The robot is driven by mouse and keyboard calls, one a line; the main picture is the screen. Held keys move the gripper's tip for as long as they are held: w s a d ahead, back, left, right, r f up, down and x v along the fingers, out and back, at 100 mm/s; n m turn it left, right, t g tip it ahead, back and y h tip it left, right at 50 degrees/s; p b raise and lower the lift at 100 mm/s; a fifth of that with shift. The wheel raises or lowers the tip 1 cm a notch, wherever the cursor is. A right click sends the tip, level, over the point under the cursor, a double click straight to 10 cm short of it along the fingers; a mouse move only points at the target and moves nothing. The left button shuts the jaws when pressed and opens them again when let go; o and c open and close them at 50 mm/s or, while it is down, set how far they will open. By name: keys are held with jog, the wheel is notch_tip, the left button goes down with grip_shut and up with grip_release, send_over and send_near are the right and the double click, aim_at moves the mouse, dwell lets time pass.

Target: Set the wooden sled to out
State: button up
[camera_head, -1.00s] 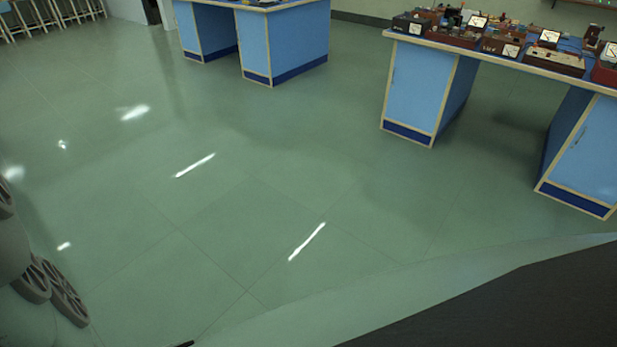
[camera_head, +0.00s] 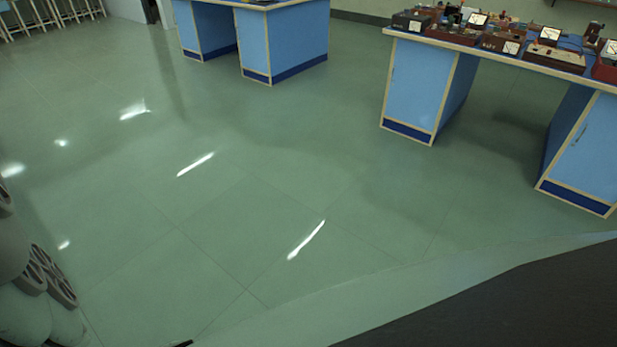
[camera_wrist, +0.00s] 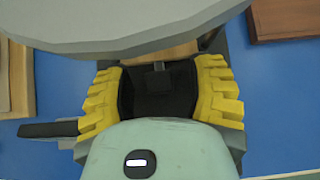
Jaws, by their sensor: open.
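In the wrist view my gripper (camera_wrist: 160,92) is open, with its yellow ridged fingers on the left and right over a blue surface. A light wooden piece (camera_wrist: 170,53) shows beyond the fingertips, partly hidden under a grey rounded part and next to dark parts between the fingers. I cannot tell if it is the wooden sled or if a finger touches it. The head view does not show my gripper, and no sled can be made out there.
A light wooden edge (camera_wrist: 20,80) lies at the left and a red-brown wooden block (camera_wrist: 286,18) at the upper right of the wrist view. In the head view, a blue bench (camera_head: 425,95) bears several meters and boxes. Another blue bench (camera_head: 285,45) stands behind. Green floor between is clear.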

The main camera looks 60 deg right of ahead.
jog(key=shift+o, duration=0.2)
jog(key=c, duration=0.9)
grip_shut()
jog(key=shift+d, duration=0.1)
